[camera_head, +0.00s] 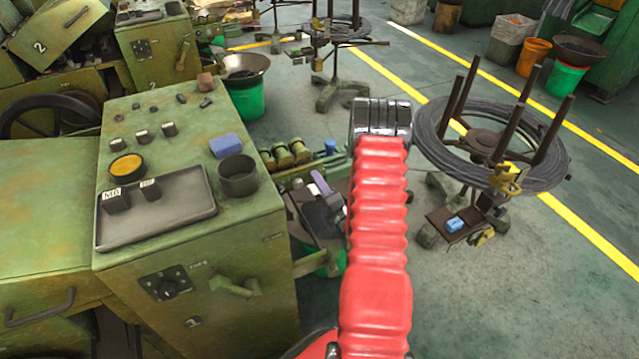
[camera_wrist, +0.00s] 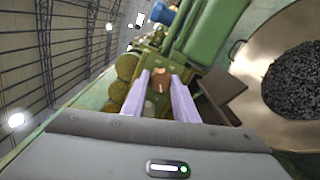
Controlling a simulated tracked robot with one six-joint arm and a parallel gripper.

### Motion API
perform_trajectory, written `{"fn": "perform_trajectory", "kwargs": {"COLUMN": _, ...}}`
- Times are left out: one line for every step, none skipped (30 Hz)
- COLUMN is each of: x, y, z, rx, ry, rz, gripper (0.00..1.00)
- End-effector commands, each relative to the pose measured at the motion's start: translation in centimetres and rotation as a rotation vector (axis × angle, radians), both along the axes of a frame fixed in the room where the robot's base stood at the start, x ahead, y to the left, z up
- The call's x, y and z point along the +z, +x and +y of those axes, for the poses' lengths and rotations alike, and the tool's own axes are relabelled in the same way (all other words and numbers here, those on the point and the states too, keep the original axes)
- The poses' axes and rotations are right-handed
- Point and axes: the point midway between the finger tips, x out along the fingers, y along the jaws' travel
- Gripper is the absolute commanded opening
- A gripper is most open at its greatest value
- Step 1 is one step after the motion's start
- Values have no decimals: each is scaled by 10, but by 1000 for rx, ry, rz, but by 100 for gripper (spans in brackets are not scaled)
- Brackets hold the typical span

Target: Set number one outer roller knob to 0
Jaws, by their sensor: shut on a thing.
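The machine marked 1 (camera_head: 193,322) stands at the left in the head view. Its row of brass rollers (camera_head: 284,157) sticks out behind the cabinet's right side. My gripper (camera_head: 318,180) is beside these rollers, partly hidden by my red arm. In the wrist view, the two pale lilac fingers of my gripper (camera_wrist: 160,82) are shut on a small copper-brown knob (camera_wrist: 160,77) between their tips. Round brass roller ends (camera_wrist: 127,67) show just left of the fingers. I cannot read any scale or number on the knob.
A grey tray (camera_head: 185,222) and a dark cup (camera_head: 238,175) sit on the cabinet top. A wire coil stand (camera_head: 485,145) is to the right. A wide bowl of dark pieces (camera_wrist: 295,85) lies right of the fingers in the wrist view. Floor at the front right is clear.

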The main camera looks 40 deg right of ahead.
Motion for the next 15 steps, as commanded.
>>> {"fn": "perform_trajectory", "kwargs": {"x": -5, "y": -1, "z": 5, "rx": 9, "ry": 5, "rz": 12, "gripper": 4}}
{"fn": "perform_trajectory", "kwargs": {"x": -5, "y": 0, "z": 5, "rx": 10, "ry": 3, "rz": 13, "gripper": 4}}
{"fn": "perform_trajectory", "kwargs": {"x": -5, "y": 0, "z": 5, "rx": 10, "ry": 2, "rz": 13, "gripper": 4}}
{"fn": "perform_trajectory", "kwargs": {"x": -5, "y": 0, "z": 6, "rx": 10, "ry": 2, "rz": 14, "gripper": 4}}
{"fn": "perform_trajectory", "kwargs": {"x": -6, "y": 0, "z": 6, "rx": 10, "ry": 2, "rz": 14, "gripper": 4}}
{"fn": "perform_trajectory", "kwargs": {"x": -6, "y": 0, "z": 6, "rx": 11, "ry": 2, "rz": 14, "gripper": 4}}
{"fn": "perform_trajectory", "kwargs": {"x": -6, "y": 0, "z": 6, "rx": 11, "ry": 2, "rz": 14, "gripper": 4}}
{"fn": "perform_trajectory", "kwargs": {"x": -6, "y": 0, "z": 6, "rx": 11, "ry": 2, "rz": 14, "gripper": 4}}
{"fn": "perform_trajectory", "kwargs": {"x": -6, "y": -1, "z": 6, "rx": 9, "ry": 3, "rz": 15, "gripper": 4}}
{"fn": "perform_trajectory", "kwargs": {"x": -6, "y": -1, "z": 6, "rx": 9, "ry": 3, "rz": 15, "gripper": 4}}
{"fn": "perform_trajectory", "kwargs": {"x": -6, "y": -1, "z": 6, "rx": 9, "ry": 3, "rz": 15, "gripper": 4}}
{"fn": "perform_trajectory", "kwargs": {"x": -6, "y": -1, "z": 6, "rx": 9, "ry": 4, "rz": 16, "gripper": 28}}
{"fn": "perform_trajectory", "kwargs": {"x": -6, "y": -1, "z": 5, "rx": 9, "ry": 4, "rz": 16, "gripper": 30}}
{"fn": "perform_trajectory", "kwargs": {"x": -6, "y": -1, "z": 5, "rx": 8, "ry": 3, "rz": 15, "gripper": 32}}
{"fn": "perform_trajectory", "kwargs": {"x": -6, "y": -1, "z": 5, "rx": 7, "ry": 3, "rz": 14, "gripper": 35}}
